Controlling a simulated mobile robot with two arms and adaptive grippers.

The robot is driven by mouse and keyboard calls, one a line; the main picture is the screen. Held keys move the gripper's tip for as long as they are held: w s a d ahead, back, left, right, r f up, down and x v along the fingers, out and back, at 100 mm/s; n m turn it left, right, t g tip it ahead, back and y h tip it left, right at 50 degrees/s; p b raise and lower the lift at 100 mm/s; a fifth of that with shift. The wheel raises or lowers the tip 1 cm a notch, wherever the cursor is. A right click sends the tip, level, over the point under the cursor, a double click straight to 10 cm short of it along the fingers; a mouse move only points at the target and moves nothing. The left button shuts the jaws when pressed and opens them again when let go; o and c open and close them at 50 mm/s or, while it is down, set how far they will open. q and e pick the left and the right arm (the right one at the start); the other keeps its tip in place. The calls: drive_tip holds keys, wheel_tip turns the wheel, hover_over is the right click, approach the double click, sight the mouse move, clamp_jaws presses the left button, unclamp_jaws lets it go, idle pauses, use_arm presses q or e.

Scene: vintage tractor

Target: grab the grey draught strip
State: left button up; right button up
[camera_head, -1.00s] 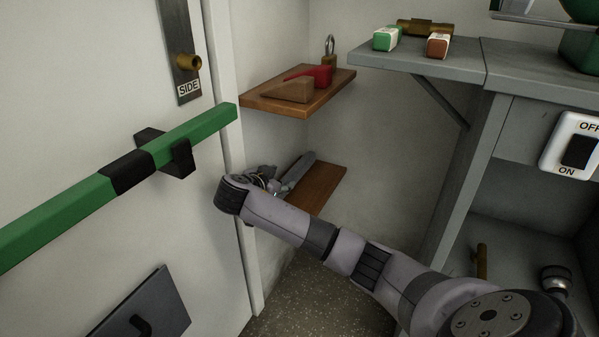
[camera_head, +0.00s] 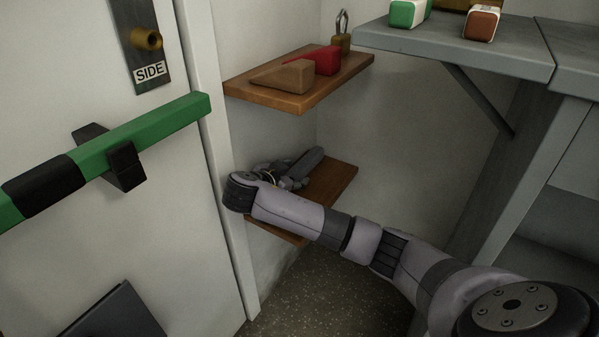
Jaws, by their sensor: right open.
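A grey draught strip (camera_head: 307,163) appears to lie on the lower brown shelf (camera_head: 331,188), a long dark-grey piece pointing towards the back wall. My right arm comes in from the lower right, and my right gripper (camera_head: 285,176) is over this shelf, at the near end of the strip. The gripper is open. My wrist hides part of the fingers and the strip's near end, so I cannot tell whether they touch. My left gripper is not in view.
The upper shelf (camera_head: 262,88) holds a brown wedge (camera_head: 285,76), a red wedge (camera_head: 325,60) and a padlock (camera_head: 341,40), close above my gripper. A white door with a green bar (camera_head: 150,130) stands at left. A grey bench (camera_head: 450,45) is at right.

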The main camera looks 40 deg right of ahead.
drive_tip(key=shift+a, duration=0.1)
drive_tip(key=shift+c, duration=0.2)
clamp_jaws()
drive_tip(key=shift+r, duration=0.1)
idle(0.4)
